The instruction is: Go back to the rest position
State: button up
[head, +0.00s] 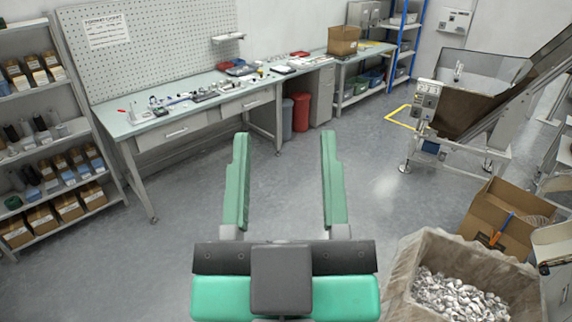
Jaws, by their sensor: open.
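My gripper (286,140) is in the lower middle of the head view. Its two long green fingers point away from me and stand wide apart. The gripper appears clear of the bench and the bin. No other object named by the task is in view.
A crate (405,268) of shiny caps stands at the lower right, beside an open cardboard box (472,216). A workbench (135,124) with tools runs along the back wall. Shelves (105,178) stand at left, a hopper machine (465,108) at right. The middle floor is free.

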jog(key=shift+s+r+m+t, duration=0.3)
jog(key=shift+s+r+t, duration=0.1)
jog(key=shift+s+r, duration=0.45)
notch_tip(320, 180, up, 14)
jog(key=p, duration=1.4)
jog(key=shift+r, duration=0.2)
jog(key=shift+o, duration=0.5)
jog(key=shift+w+f+b, duration=0.1)
jog(key=shift+f+b, duration=0.25)
jog(key=shift+f, duration=0.1)
